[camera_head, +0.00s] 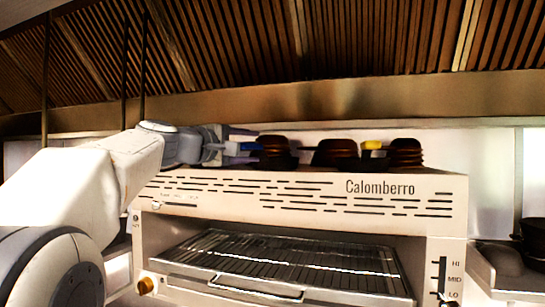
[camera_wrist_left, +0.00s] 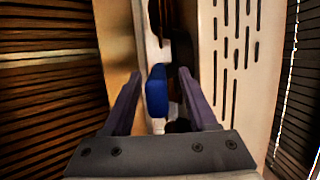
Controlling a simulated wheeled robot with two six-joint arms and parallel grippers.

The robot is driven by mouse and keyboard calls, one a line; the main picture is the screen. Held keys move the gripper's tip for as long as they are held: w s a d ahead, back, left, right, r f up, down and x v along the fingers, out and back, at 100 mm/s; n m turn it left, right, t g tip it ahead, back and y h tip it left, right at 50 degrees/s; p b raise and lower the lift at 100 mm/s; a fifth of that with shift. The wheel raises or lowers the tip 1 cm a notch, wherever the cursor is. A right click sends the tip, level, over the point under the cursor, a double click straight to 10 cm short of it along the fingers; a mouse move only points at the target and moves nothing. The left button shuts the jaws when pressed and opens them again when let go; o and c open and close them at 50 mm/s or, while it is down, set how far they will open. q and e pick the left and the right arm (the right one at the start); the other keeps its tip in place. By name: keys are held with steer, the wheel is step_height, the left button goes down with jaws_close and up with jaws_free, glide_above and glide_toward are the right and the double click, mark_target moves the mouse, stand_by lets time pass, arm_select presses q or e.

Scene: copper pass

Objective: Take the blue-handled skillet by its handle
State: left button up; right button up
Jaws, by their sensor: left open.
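The blue-handled skillet (camera_head: 278,160) is dark and sits at the left on top of the Calomberro grill, by a stack of brown bowl-like pieces. Its blue handle (camera_head: 248,146) points left toward my left gripper (camera_head: 243,146). In the left wrist view the blue handle (camera_wrist_left: 157,90) lies between the two purple-grey fingers of my left gripper (camera_wrist_left: 160,78), with a gap on each side. The left gripper is open and holds nothing. The pan part is dark and mostly hidden in the wrist view. My right gripper is in neither view.
The Calomberro grill (camera_head: 300,201) has a slotted front and a wire rack (camera_head: 290,262) inside. A middle dark pan (camera_head: 335,153) and a yellow-handled pan (camera_head: 372,145) with a brown stack (camera_head: 405,151) stand to the right. A slatted hood (camera_head: 330,40) hangs above.

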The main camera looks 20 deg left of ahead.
arm_select(q)
steer(key=shift+w+d+f, duration=0.1)
steer(key=shift+w+d, duration=0.05)
steer(key=shift+w, duration=0.3)
steer(key=shift+c, duration=0.3)
jaws_close()
stand_by(0.8)
steer(key=shift+s+r, duration=0.1)
steer(key=shift+r, duration=0.15)
